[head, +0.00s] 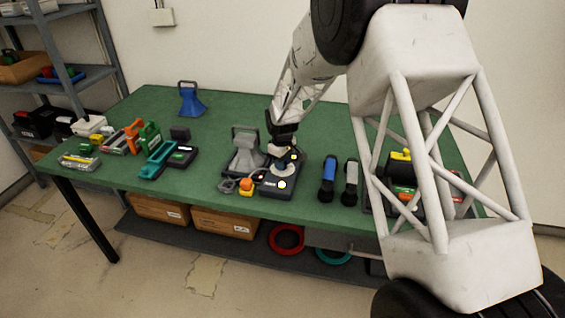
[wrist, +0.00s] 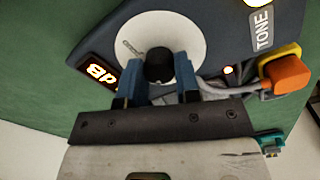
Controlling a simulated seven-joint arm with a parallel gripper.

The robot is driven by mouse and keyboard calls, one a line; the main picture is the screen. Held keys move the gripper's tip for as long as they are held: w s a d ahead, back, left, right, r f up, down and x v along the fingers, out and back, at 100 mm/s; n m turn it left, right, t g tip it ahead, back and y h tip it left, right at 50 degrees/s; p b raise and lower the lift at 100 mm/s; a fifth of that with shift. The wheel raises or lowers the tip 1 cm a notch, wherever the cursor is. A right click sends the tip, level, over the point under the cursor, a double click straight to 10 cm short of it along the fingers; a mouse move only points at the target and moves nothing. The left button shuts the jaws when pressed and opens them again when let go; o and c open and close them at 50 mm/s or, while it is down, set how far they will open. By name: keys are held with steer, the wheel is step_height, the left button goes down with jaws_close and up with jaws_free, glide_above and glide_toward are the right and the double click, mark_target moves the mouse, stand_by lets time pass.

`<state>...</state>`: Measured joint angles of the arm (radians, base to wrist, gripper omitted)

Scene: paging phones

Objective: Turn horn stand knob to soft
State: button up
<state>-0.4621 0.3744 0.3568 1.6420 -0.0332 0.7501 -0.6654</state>
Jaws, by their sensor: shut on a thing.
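The horn stand (head: 272,188) is a dark blue box near the middle front of the green table, with lit spots on its top. In the wrist view its panel (wrist: 215,30) carries a round white dial (wrist: 181,31), a black knob (wrist: 159,62) at the dial's centre, a lit display (wrist: 102,73) and a TONE label. My gripper (head: 284,158) reaches down over the stand from behind. In the wrist view its two blue fingers (wrist: 161,72) are shut on the knob, one on each side. I cannot read a soft mark on the dial.
A grey horn (head: 243,150) stands just left of the stand, and an orange block (head: 246,187) with a grey cable lies at its front left. A blue flashlight (head: 328,178) and a grey one (head: 350,182) are to the right. A blue horn (head: 190,100) stands farther back.

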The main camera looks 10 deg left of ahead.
steer(key=o, duration=0.9)
steer(key=shift+s+r, duration=0.1)
steer(key=shift+r, duration=3.85)
